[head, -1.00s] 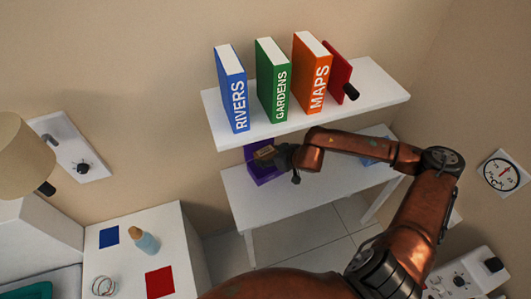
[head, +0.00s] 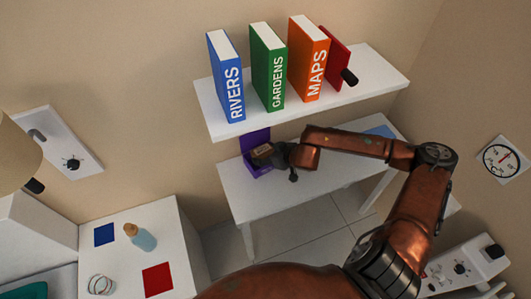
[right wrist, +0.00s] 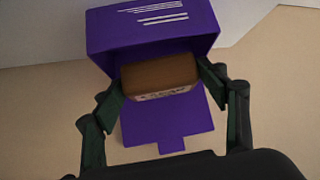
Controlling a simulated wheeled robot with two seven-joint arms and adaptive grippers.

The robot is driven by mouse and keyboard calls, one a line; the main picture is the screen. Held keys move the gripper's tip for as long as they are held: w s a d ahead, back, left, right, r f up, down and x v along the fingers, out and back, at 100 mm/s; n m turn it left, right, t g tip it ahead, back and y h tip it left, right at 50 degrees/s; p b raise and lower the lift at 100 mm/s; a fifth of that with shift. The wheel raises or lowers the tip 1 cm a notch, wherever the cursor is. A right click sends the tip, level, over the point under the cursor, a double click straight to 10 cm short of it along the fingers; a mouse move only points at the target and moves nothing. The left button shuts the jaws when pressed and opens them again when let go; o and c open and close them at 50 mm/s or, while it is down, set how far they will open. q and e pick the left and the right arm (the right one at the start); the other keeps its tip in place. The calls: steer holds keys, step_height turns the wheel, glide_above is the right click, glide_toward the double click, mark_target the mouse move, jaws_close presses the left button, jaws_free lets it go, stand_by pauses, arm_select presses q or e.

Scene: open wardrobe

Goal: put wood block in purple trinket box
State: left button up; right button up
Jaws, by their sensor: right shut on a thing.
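The brown wood block (head: 261,151) is held in my right gripper (head: 268,155), at the purple trinket box (head: 254,139) on the white table below the shelf. The box's lid stands open at the back. In the right wrist view the wood block (right wrist: 160,75) sits between the two fingers of my right gripper (right wrist: 162,82), in front of the box's opening. The purple box (right wrist: 150,30) shows its lettered face above the block and its tabbed lid below it. The block hides the box's inside, so I cannot tell whether it touches the bottom. My left gripper is out of view.
A white shelf (head: 375,82) holding blue, green and orange books and a red item hangs just above the box. A blue pad (head: 382,131) lies on the table's right end. A white cabinet (head: 185,245) with a bottle (head: 141,237) stands at lower left.

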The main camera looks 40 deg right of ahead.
stand_by(0.3)
steer(key=o, duration=1.4)
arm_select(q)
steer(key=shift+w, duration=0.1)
arm_select(e)
steer(key=shift+r, duration=0.15)
arm_select(q)
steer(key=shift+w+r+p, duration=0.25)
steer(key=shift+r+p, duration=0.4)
steer(key=shift+p, duration=0.05)
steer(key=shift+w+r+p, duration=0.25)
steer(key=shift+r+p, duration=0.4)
arm_select(e)
steer(key=shift+r, duration=3.4)
